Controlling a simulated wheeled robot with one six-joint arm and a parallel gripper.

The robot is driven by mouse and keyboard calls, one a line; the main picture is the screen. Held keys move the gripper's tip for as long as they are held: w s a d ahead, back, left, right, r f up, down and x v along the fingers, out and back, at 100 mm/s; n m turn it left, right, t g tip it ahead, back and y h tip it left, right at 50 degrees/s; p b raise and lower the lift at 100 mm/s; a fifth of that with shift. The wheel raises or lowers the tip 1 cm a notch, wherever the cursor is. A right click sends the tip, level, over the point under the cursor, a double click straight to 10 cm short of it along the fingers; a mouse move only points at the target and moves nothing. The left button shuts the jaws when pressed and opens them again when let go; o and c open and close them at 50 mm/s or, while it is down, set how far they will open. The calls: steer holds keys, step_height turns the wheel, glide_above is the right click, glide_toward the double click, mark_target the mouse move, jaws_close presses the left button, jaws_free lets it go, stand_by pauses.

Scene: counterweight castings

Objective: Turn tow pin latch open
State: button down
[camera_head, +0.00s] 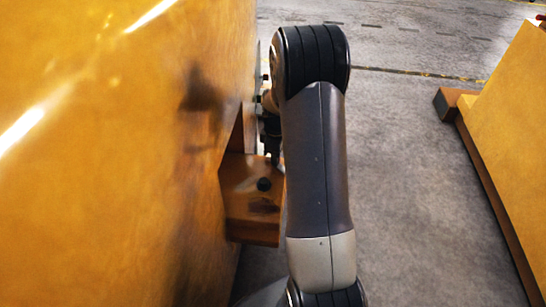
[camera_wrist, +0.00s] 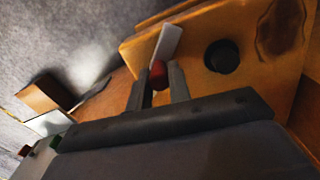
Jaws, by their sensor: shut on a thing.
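The tow pin latch shows in the wrist view as a small red knob (camera_wrist: 158,74) beside a pale flat strip (camera_wrist: 167,43), on an orange bracket. My gripper (camera_wrist: 161,80) is shut on the red knob, with one dark finger on each side of it. The bracket (camera_head: 240,212) juts from the big orange casting in the head view. A round black pin head (camera_wrist: 221,56) stands on the bracket to the right of my fingers; it also shows in the head view (camera_head: 264,184). My arm hides the latch in the head view.
The large orange casting (camera_head: 110,170) stands close on the left of my arm. Another yellow casting (camera_head: 515,130) stands at the right, with a brown block (camera_head: 447,104) at its far end. Grey floor (camera_head: 415,200) lies clear between them.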

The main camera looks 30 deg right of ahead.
steer(key=n, duration=0.1)
steer(key=d+n, duration=0.1)
steer(key=n, duration=0.2)
steer(key=shift+w+d+n, duration=0.25)
steer(key=shift+w+n, duration=0.05)
steer(key=shift+w+d+n, duration=0.25)
steer(key=shift+n, duration=0.7)
steer(key=shift+w+d+n, duration=0.2)
steer(key=shift+n, duration=0.75)
steer(key=c, duration=1.3)
jaws_free()
step_height(320, 180, up, 11)
steer(key=shift+f, duration=0.2)
step_height(320, 180, down, 11)
steer(key=shift+r, duration=0.2)
